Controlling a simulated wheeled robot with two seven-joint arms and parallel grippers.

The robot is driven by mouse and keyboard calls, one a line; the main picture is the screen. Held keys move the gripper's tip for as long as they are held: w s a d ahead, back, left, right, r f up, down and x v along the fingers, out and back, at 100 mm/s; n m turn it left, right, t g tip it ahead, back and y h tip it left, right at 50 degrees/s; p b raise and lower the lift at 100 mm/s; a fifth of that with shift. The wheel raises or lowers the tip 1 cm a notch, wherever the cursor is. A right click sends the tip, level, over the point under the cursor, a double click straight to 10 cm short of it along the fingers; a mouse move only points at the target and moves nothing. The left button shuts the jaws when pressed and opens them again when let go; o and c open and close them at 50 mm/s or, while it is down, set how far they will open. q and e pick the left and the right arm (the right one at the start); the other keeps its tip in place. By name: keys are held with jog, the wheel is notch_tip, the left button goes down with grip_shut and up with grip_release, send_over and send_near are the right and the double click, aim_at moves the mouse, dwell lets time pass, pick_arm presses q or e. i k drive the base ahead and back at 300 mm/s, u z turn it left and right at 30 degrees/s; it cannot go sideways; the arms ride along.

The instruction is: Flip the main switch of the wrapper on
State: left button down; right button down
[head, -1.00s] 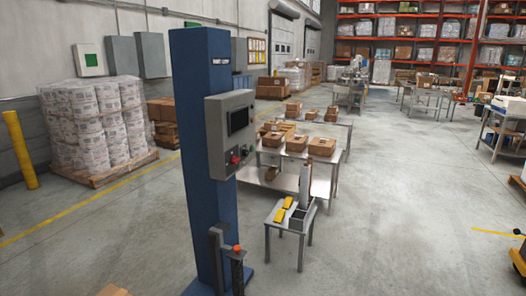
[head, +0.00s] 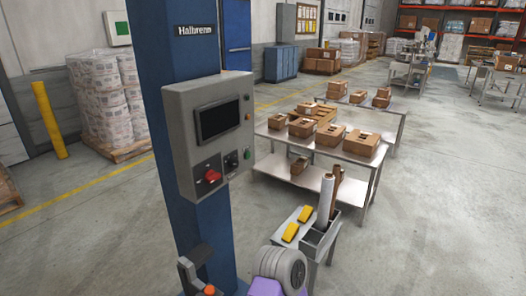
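The wrapper is a tall blue column (head: 165,60) with a grey control box (head: 180,105) on its front side, left of the picture's middle. The box carries a dark screen (head: 218,118). Below the screen, at the box's lower left, is the main switch, a red knob (head: 211,176) on a dark plate. The knob's exact turn is too small to read. Smaller controls sit to its right. Neither gripper shows. A grey and purple part at the bottom edge looks like my own arm, apart from the box in the picture.
A dark bracket with an orange top (head: 208,290) stands low by the column. A small stand with yellow items (head: 290,232) and a film roll (head: 325,203) is right of it. Behind is a steel table (head: 345,157) with cartons. Wrapped sacks (head: 110,105) stand left. Floor at right is clear.

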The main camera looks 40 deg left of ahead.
aim_at(211, 176)
jog(key=u, duration=0.75)
jog(key=i, duration=1.3)
jog(key=u, duration=0.9)
